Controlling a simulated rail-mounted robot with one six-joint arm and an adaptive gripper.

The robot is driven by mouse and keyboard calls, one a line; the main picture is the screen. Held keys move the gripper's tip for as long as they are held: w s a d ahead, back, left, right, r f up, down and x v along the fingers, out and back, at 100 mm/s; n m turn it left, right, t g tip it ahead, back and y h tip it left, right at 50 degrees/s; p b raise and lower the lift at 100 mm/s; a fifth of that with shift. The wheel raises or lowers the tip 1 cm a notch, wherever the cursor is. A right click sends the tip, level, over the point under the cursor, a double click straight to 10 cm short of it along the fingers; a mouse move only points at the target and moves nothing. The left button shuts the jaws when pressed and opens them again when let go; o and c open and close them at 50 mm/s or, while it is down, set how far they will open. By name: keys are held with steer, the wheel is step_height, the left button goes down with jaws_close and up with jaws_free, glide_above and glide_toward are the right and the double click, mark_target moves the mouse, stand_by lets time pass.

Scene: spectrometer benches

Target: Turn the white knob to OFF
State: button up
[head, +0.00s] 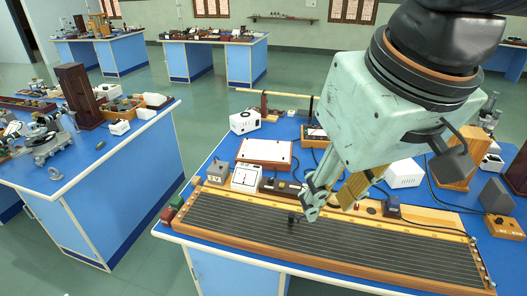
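I cannot make out a white knob or any OFF marking at this size. A white box (245,121) with a small dark round detail on its face stands at the back left of the near blue bench. Another white box (404,173) stands right of my arm, partly hidden by it. My gripper (330,208) hangs over the long wooden wire board (390,247), its fingers apart and nothing seen between them. It is right of and nearer than the first white box, well apart from it. My arm hides part of the bench behind it.
A white dial meter (246,178), a grey box (218,172) and a framed white panel (266,153) stand behind the board. A small black piece (292,218) is on the board, left of my gripper. A wooden box (457,162) is at right. Another cluttered bench (130,180) is at left.

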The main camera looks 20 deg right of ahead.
steer(key=w+d+r+g+p, duration=0.1)
steer(key=w+p, duration=0.1)
steer(key=w, duration=0.5)
steer(key=w+d+r+p, duration=0.1)
steer(key=w+d+p, duration=0.1)
steer(key=w, duration=0.4)
steer(key=n+g+p, duration=0.3)
steer(key=p, duration=0.9)
glide_above(305, 189)
step_height(305, 189, down, 27)
steer(key=shift+f, duration=0.2)
steer(key=shift+f, duration=0.1)
steer(key=shift+f+p, duration=1.1)
steer(key=shift+f, duration=5.65)
steer(key=shift+c, duration=0.3)
